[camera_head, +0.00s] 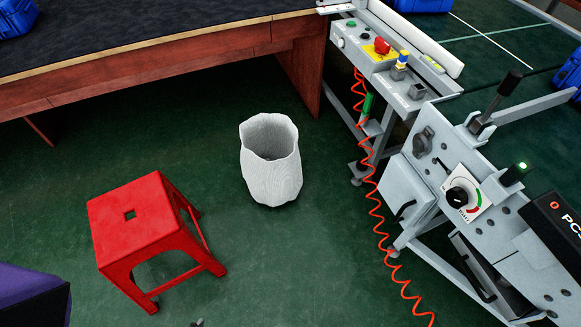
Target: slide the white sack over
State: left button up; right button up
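The white sack (270,174) stands upright and open at the top on the green floor, near the middle of the view. Its mouth faces up and it looks empty, though its bottom inside is shaded. Nothing touches it. I see neither of my grippers clearly in this view. A tiny grey tip at the bottom edge is too small to identify.
A red stool (141,222) stands left of the sack. A wooden table (170,62) with a dark top is behind it. Grey conveyor machinery (407,185) and a coiled orange hose (378,215) stand to the right. Floor in front of the sack is clear.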

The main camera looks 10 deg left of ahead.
aim_at(276, 183)
jog(key=i+l+u, duration=0.3)
jog(key=i, duration=0.25)
jog(key=i+l+u, duration=0.3)
jog(key=i+l, duration=0.25)
